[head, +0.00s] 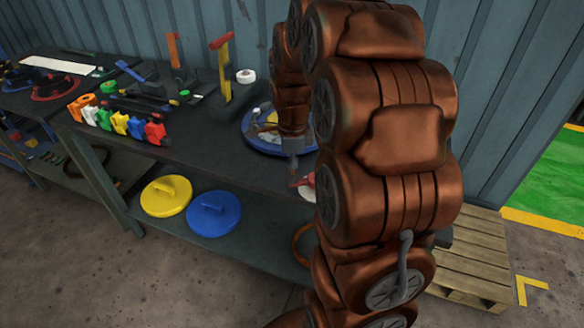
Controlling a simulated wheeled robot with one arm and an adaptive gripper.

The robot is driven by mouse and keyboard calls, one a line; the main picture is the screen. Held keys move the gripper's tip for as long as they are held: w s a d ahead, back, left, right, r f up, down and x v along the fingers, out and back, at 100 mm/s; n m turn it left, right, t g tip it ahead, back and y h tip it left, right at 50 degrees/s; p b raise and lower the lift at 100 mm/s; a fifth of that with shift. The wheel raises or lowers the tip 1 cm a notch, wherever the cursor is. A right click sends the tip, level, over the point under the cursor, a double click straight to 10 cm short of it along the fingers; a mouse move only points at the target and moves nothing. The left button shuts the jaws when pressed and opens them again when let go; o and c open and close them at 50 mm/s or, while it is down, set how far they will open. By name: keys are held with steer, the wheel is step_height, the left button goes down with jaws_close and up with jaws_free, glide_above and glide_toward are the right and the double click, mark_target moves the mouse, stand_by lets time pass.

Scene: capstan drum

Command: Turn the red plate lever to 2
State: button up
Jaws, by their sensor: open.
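My gripper (293,167) is small in the head view, at the end of my copper-coloured arm, pointing down over the right part of the dark workbench (215,158). It is open. Just below its tips is a small red part (304,182) beside a pale disc (307,194); this may be the red plate lever, but my arm hides its right side. I cannot tell whether the gripper touches it. No number marks are readable. A red upright handle (174,51) and a red-topped yellow lever (222,70) stand farther back on the bench.
A blue round tray (250,136) with small items lies behind my gripper. Several coloured blocks (118,124) line the bench's front left. A yellow lid (166,196) and a blue lid (214,214) lie on the lower shelf. A wooden pallet (475,255) is at right.

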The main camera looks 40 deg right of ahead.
steer(key=shift+f, duration=0.55)
jaws_close()
stand_by(0.4)
